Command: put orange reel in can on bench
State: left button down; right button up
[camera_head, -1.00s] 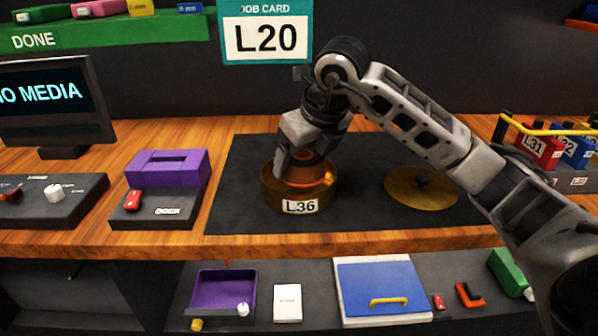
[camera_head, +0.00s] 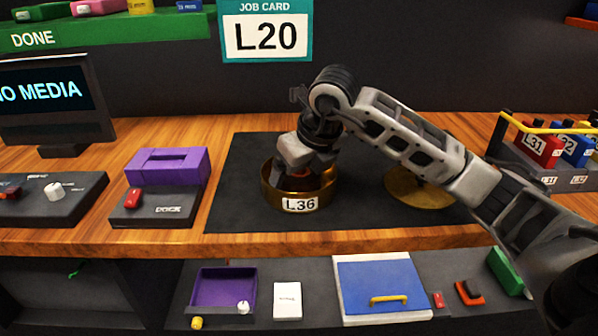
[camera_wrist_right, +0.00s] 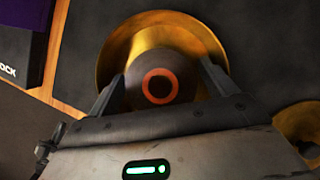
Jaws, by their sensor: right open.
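The brass can (camera_head: 318,197), labelled L36, stands on the dark mat on the bench; it also shows in the wrist view (camera_wrist_right: 125,50). The orange reel (camera_head: 299,174) is inside the can, low between its walls and partly hidden by my gripper. In the wrist view the reel (camera_wrist_right: 173,74) shows as an orange ring on a dark disc. My right gripper (camera_head: 305,172) reaches down into the can's mouth. Its fingers stand apart on either side of the reel in the wrist view (camera_wrist_right: 161,82). Whether they touch the reel is unclear. My left gripper is not in view.
A round brass lid (camera_head: 415,190) lies on the dark mat (camera_head: 240,205) right of the can, partly behind my arm. A rack with labelled reels or boxes (camera_head: 540,150) stands far right.

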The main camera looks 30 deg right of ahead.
jog(key=v, duration=1.2)
jog(key=shift+p, duration=0.3)
